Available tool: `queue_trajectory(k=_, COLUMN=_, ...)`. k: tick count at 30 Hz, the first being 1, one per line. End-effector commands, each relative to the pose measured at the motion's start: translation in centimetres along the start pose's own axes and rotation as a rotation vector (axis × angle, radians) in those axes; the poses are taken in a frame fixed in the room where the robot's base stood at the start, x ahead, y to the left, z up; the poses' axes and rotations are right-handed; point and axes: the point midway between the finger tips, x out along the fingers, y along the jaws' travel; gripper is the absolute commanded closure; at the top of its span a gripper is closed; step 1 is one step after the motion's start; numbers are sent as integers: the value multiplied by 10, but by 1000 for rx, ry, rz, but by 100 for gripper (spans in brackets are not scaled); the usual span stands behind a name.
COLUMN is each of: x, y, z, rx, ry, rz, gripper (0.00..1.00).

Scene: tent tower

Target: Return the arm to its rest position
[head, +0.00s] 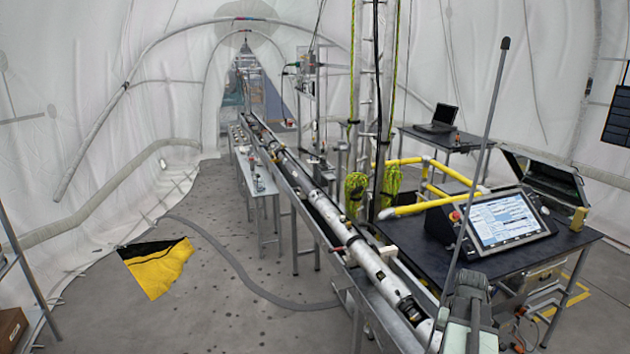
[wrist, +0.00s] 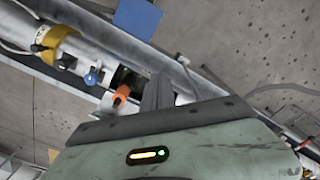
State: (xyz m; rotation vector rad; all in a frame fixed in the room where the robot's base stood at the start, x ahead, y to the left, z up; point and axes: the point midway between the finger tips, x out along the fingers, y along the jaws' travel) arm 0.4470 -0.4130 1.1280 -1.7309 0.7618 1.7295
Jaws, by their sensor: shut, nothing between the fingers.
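My gripper (wrist: 158,92) shows in the wrist view as grey fingers closed together, with nothing between them. Its green-grey housing with a lit indicator fills the bottom of that view. Beyond the fingers, a long metal trough runs diagonally, holding a white tube (wrist: 45,42) with a yellow band and a blue knob. An orange-tipped part (wrist: 121,95) lies just left of the fingers in the picture; I cannot tell whether they touch. In the head view, a green-grey part of my arm stands at the bottom right, beside the near end of the trough; the fingertips cannot be made out there.
The long trough (head: 300,200) runs back through the tent. Right of it are yellow rails (head: 415,209), a black table with a tilted touchscreen (head: 508,222), and a laptop (head: 440,119) farther back. A grey hose (head: 235,262) and yellow-black sheet (head: 157,266) lie on the left floor.

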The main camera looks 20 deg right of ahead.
Motion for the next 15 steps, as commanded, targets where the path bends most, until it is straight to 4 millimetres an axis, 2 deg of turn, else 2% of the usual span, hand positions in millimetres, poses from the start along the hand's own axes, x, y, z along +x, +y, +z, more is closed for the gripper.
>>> queue_trajectory(k=1, x=14, y=-23, z=4, rx=-41, ry=0, rz=0, gripper=100)
queue_trajectory(k=5, x=37, y=-86, z=20, rx=-158, ry=0, rz=0, gripper=100)
queue_trajectory(k=8, x=62, y=-150, z=44, rx=-283, ry=0, rz=0, gripper=100)
queue_trajectory(k=9, x=74, y=-179, z=58, rx=-343, ry=0, rz=0, gripper=100)
queue_trajectory(k=12, x=103, y=-251, z=102, rx=-500, ry=0, rz=0, gripper=100)
queue_trajectory(k=15, x=126, y=-308, z=149, rx=-641, ry=0, rz=0, gripper=100)
